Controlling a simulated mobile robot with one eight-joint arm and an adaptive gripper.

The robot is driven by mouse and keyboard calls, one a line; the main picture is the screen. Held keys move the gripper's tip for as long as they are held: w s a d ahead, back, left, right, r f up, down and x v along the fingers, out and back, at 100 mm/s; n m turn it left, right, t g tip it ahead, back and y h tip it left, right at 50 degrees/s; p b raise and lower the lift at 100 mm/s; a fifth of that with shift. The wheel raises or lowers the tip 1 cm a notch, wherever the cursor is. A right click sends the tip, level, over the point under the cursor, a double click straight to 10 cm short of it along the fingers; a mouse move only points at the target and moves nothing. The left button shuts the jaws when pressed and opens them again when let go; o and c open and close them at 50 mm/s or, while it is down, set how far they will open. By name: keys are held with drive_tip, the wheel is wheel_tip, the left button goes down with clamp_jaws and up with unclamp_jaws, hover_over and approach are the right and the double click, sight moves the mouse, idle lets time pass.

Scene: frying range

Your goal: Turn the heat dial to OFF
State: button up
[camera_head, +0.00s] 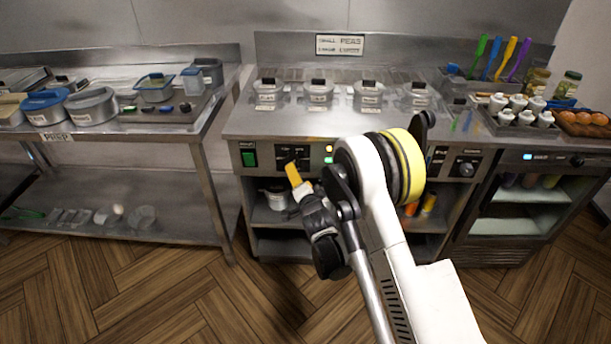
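The front panel of the steel range carries a black control plate (305,154) with small white lettering, too small to read fully. A dark knob on it (291,160) is partly hidden by my gripper, and I cannot tell its setting. My gripper (293,174), with a yellow tip, points up at the lower left of this plate. It is close to the knob, but I cannot tell if it touches. I cannot tell if its fingers are open or shut. Another round knob (467,169) sits on the panel at the right. My arm hides the panel between them.
A green switch (249,158) and lit green indicators (328,154) flank the control plate. Several lidded containers stand on the range top (268,92). A prep table (190,128) is at left, a small fridge (521,200) at right. The wooden floor in front is clear.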

drive_tip(key=b+x, duration=0.3)
drive_tip(key=x, duration=0.8)
drive_tip(key=shift+s+a+f, duration=0.1)
drive_tip(key=shift+a+f, duration=0.05)
drive_tip(key=c, duration=1.2)
